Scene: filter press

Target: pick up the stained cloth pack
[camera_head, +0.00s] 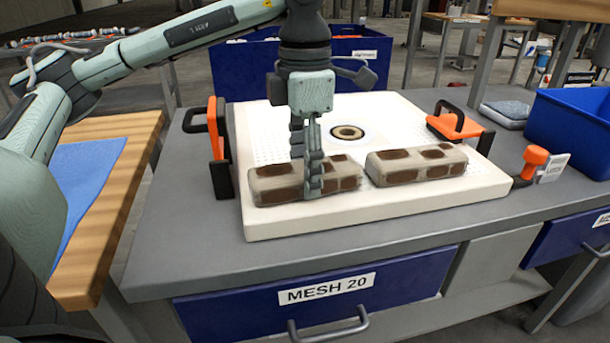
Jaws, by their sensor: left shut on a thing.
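Two stained cloth packs, pale with brown blotches, lie side by side on a white perforated plate (465,203). The left pack (276,184) is under my left gripper (313,190). The right pack (415,164) lies apart from it with a small gap between them. My left gripper points straight down and is shut on the left pack, near its middle. The fingers hide part of that pack. I cannot tell whether the pack is lifted off the plate. My right gripper is not in view.
The plate lies on a grey bench (185,235) with orange-and-black clamps at its left (218,148) and right (459,127). A dark round hole (347,132) is behind the packs. A blue bin (575,125) stands at the right, and an orange-handled tool (533,160) is near it.

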